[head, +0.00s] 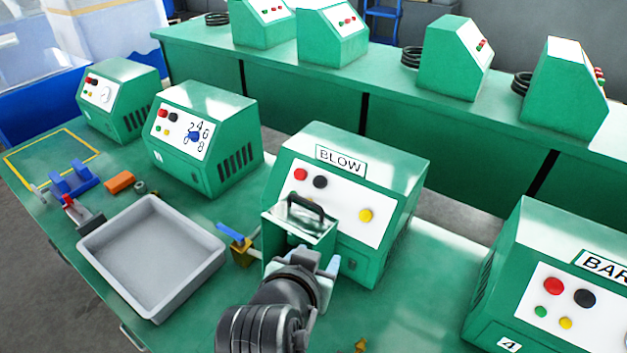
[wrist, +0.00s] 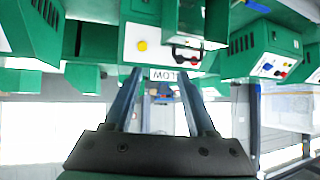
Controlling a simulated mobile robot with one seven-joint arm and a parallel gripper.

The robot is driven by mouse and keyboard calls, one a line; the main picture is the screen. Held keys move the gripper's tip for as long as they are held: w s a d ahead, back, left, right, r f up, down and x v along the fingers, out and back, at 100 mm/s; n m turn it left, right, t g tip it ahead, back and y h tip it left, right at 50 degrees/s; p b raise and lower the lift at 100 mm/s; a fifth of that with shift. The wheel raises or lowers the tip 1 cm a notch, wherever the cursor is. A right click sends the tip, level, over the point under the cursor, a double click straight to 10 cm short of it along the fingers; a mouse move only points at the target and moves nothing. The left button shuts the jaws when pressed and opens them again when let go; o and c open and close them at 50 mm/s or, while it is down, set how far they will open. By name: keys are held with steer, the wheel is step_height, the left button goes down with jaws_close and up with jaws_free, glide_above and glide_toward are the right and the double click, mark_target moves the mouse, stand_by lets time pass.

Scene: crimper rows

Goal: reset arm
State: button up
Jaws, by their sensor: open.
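My gripper (head: 318,262) is in front of the green machine labelled BLOW (head: 395,165) in the head view. It is partly hidden by my own wrist. In the wrist view, which is upside down, both fingers of my gripper (wrist: 160,78) stand apart with nothing between them. The BLOW machine's white panel (wrist: 150,45) is beyond the fingertips. A green cover with a black handle (head: 305,206) sticks out from the machine's front just past my gripper. I cannot tell whether my gripper touches it.
A grey tray (head: 205,285) lies on the green bench left of my arm. Beside it are an orange block (head: 119,181), a blue fixture (head: 73,180) and a brass-coloured piece (head: 241,252). The BAR-labelled machine (head: 520,245) stands at the right.

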step_height(320, 180, up, 27)
steer(key=w+n+t+y, duration=0.2)
steer(key=t, duration=0.7)
steer(key=s+r+n+t, duration=0.1)
steer(key=s+r+t, duration=0.3)
steer(key=r, duration=0.5)
steer(key=s+r+n+t+y, duration=0.1)
steer(key=s+r+t, duration=0.3)
steer(key=s+r, duration=0.3)
step_height(320, 180, up, 3)
steer(key=shift+a+r, duration=0.15)
steer(key=shift+a, duration=0.1)
